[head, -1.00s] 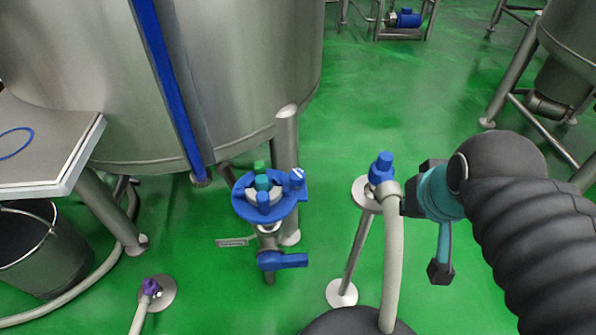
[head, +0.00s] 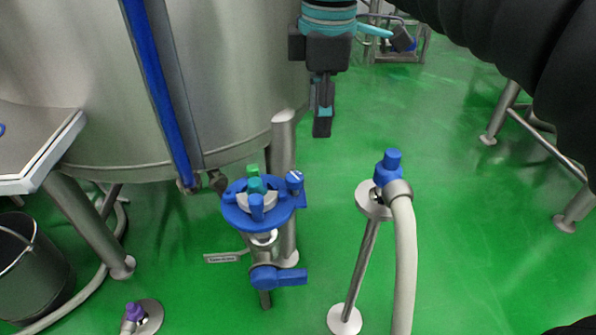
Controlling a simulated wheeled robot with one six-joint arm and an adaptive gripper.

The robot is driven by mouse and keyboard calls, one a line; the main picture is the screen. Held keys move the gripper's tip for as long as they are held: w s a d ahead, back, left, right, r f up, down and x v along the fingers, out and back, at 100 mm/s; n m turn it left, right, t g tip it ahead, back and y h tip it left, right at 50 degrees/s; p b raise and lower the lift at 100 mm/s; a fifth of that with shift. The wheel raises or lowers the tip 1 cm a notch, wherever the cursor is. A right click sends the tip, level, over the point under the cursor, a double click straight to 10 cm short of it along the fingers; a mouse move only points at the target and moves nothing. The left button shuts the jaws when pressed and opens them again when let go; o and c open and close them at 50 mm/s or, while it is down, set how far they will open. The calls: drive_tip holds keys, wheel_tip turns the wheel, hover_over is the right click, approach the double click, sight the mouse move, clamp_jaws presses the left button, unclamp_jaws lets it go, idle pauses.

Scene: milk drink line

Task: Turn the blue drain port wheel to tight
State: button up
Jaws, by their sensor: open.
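The blue drain port wheel (head: 234,211) lies roughly flat on top of a metal valve pipe beside the tank leg in the head view. A green knob (head: 253,171), a teal knob (head: 256,185) and a blue knob (head: 257,208) stand up in and around its middle. A blue post with a white mark (head: 295,182) stands at its right edge. My gripper (head: 322,122) points down in front of the tank's right side, above and right of the wheel in the picture and apart from it. It is open and empty; its fingers show nearly edge-on.
A blue lever (head: 285,277) sits below the wheel, and a small tag (head: 222,257) hangs to its left. A blue-capped hose fitting (head: 388,170) on a stand is to the right. The steel tank (head: 220,80) rises behind.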

sight(296, 175)
drive_tip(key=a+f+n+b, duration=0.1)
drive_tip(key=f, duration=0.3)
drive_tip(key=a+f+n+b, duration=0.1)
drive_tip(key=f+b, duration=0.1)
drive_tip(key=f, duration=0.2)
drive_tip(key=w+a+f+n+b, duration=0.1)
drive_tip(key=f, duration=0.4)
drive_tip(key=shift+a+f+n+g+b, duration=0.1)
drive_tip(key=shift+a+n+g+b, duration=0.2)
drive_tip(key=shift+a+g+b, duration=0.1)
clamp_jaws()
